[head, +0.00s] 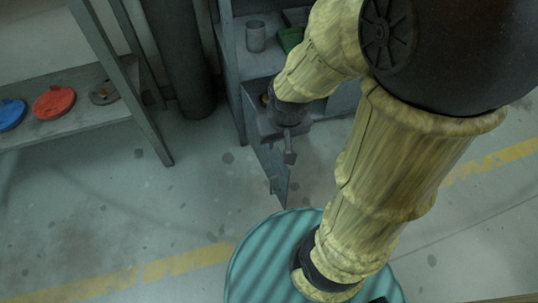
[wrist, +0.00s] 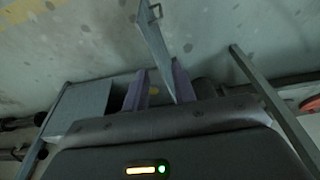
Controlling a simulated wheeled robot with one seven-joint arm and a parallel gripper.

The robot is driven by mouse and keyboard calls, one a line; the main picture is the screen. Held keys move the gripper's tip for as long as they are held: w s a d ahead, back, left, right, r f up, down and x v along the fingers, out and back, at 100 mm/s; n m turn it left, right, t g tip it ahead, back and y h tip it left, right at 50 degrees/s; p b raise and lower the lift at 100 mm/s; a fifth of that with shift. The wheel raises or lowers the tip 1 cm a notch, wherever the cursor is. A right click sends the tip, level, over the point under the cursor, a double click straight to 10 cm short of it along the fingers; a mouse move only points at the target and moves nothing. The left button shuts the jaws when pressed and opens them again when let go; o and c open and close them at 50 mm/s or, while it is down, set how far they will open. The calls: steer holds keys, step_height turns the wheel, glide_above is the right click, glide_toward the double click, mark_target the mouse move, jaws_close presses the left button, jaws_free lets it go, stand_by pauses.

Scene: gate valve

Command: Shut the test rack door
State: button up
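The test rack (head: 232,70) stands at the top middle of the head view. Its grey door (head: 271,172) is swung open, a thin panel sticking out into the room below my gripper. In the wrist view the door (wrist: 154,42) runs down between my fingers, with a small handle (wrist: 155,11) at its far end. My gripper (head: 288,150) is by the rack front, above the door. In the wrist view my gripper (wrist: 160,68) has two purple fingers spread apart. The door lies close to the right finger; I cannot tell whether they touch.
A grey cup (head: 255,37) and a green tray (head: 290,39) are on the rack. A dark pipe (head: 180,60) stands left of it. A shelf (head: 82,118) at the left holds a red wheel (head: 53,102) and a blue one (head: 10,114).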

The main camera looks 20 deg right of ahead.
steer(key=w+p+v, duration=0.1)
steer(key=p+v, duration=0.4)
steer(key=w+p+v, duration=0.1)
steer(key=p+v, duration=0.4)
steer(key=v, duration=0.1)
steer(key=w+r+p+v, duration=0.1)
steer(key=w+p+v, duration=0.1)
steer(key=p+v, duration=0.4)
steer(key=shift+s+d, duration=0.1)
steer(key=shift+s, duration=0.05)
jaws_close()
steer(key=shift+f, duration=0.1)
